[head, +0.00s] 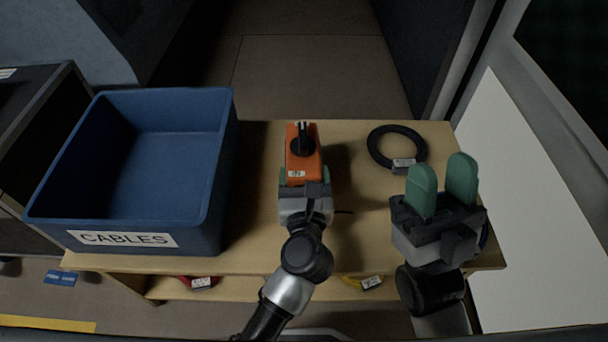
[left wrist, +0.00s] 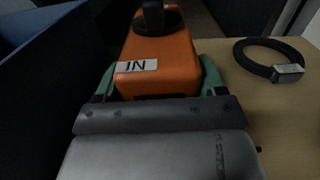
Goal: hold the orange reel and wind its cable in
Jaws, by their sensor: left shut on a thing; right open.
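The orange reel (head: 302,168) is a box-shaped body with a black crank knob on top and a small white label. In the left wrist view the reel (left wrist: 160,60) shows its label reading "IN". My left gripper (head: 303,182) is shut on the near end of the reel, one green finger on each side. My right gripper (head: 442,182) is open and empty, green fingers apart, to the right of the reel. A short piece of dark cable (head: 343,211) shows beside the left gripper; the rest of it is hidden.
A large blue bin (head: 150,237) labelled "CABLES" stands left of the reel on the wooden table (head: 360,240). A black coiled cable (head: 372,146) with a tag lies at the back right. Red (head: 187,282) and yellow (head: 352,283) cables lie on the lower shelf.

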